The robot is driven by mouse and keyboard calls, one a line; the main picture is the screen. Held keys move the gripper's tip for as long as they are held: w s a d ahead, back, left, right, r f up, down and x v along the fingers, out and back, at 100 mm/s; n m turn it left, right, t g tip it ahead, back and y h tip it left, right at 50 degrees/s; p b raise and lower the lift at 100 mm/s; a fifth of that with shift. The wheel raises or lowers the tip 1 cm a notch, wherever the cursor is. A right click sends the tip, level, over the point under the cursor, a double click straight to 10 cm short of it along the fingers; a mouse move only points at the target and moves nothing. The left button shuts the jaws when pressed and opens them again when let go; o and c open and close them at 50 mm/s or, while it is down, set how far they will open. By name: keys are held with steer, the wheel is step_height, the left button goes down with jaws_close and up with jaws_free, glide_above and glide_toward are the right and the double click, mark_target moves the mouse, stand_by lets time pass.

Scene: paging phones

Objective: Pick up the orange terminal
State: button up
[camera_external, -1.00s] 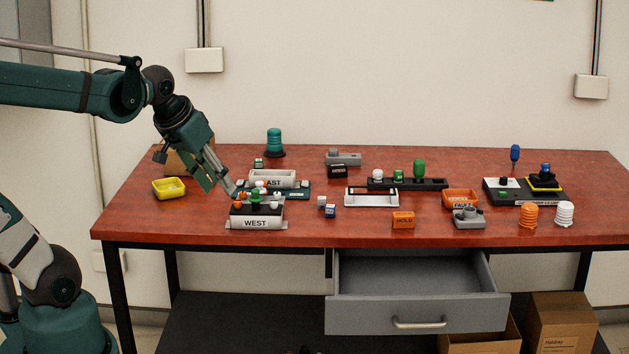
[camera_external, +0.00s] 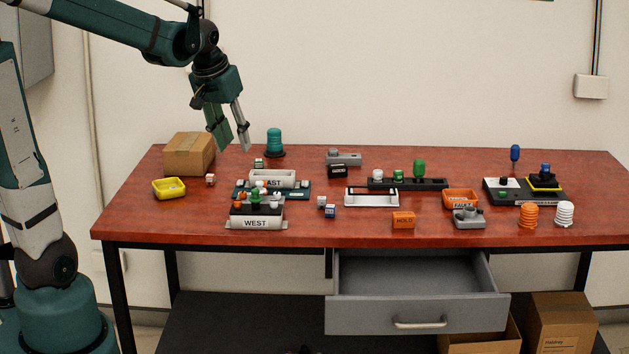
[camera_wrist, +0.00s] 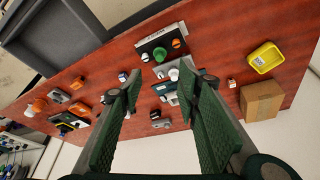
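I cannot tell which of these is the task's terminal. My gripper (camera_external: 233,147) is open and empty, well above the table behind the WEST unit (camera_external: 256,223). Its fingers (camera_wrist: 160,82) are spread wide in the wrist view.
A yellow bin (camera_external: 169,188) and a cardboard box (camera_external: 189,154) stand at the left. A teal beacon (camera_external: 274,141) is at the back. An orange HOLD block (camera_external: 403,220), orange bin (camera_external: 460,198) and orange ribbed piece (camera_external: 528,216) are right. The drawer (camera_external: 405,312) is open.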

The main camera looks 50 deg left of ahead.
steer(key=w+a+f+n+g+p, duration=0.1)
steer(key=w+a+p, duration=0.1)
steer(key=w+a, duration=0.6)
steer(key=n+g+p, duration=0.3)
steer(key=n+p, duration=0.1)
steer(key=p, duration=0.2)
glide_above(210, 175)
steer(key=shift+h, duration=0.4)
steer(key=f, duration=1.4)
steer(key=shift+s+d+f, duration=0.1)
steer(key=shift+d+f, duration=0.05)
steer(key=shift+d, duration=0.2)
steer(key=shift+a+f, duration=0.4)
steer(key=shift+a, duration=0.05)
steer(key=shift+f, duration=0.1)
steer(key=shift+f, duration=1.2)
steer(key=shift+f, duration=0.1)
steer(key=shift+d+f, duration=0.15)
steer(key=shift+f, duration=2.4)
